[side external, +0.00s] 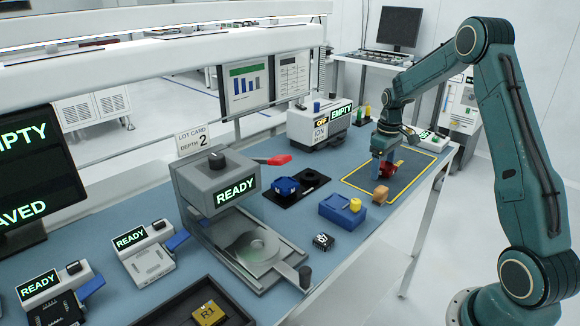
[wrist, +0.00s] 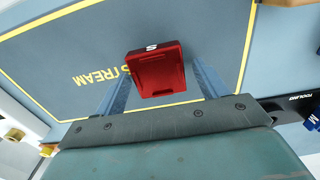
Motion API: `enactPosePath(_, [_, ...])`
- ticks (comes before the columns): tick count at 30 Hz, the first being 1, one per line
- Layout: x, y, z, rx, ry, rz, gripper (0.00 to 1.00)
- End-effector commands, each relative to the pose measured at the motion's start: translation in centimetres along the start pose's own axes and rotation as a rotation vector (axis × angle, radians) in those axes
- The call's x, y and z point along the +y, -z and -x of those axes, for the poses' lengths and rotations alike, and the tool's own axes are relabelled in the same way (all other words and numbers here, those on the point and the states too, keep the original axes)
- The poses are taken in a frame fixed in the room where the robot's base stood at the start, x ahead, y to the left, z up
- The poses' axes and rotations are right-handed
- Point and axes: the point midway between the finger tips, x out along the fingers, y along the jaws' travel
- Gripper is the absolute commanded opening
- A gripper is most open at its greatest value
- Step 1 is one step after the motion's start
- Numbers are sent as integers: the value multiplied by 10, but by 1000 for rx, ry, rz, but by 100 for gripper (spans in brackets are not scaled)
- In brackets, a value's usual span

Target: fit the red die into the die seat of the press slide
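The red die (side external: 389,170) sits inside the yellow-outlined area of the blue bench. In the wrist view the red die (wrist: 157,72) carries a white mark on its far edge. My gripper (side external: 384,164) is low over it, pointing down. In the wrist view the fingers of my gripper (wrist: 160,80) stand on either side of the die, with a narrow gap visible at each side. The press (side external: 212,192) shows READY. Its slide (side external: 284,268) is out at the front, with a round grey die seat (side external: 257,248) that looks empty.
A small orange block (side external: 380,194) is close to my gripper. A blue block with a yellow knob (side external: 335,213), a blue part (side external: 286,187) on a black plate and a small black cube (side external: 323,242) stand between the outlined area and the press. A lot card (side external: 191,139) reads depth 2.

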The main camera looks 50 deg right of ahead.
Motion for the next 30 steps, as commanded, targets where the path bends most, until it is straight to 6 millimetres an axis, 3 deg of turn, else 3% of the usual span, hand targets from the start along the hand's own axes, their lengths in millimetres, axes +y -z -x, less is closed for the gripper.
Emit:
enactPosePath(14, [0,1,12,3,-2,0,72])
enactPosePath(30, [0,1,92,4,-3,0,72])
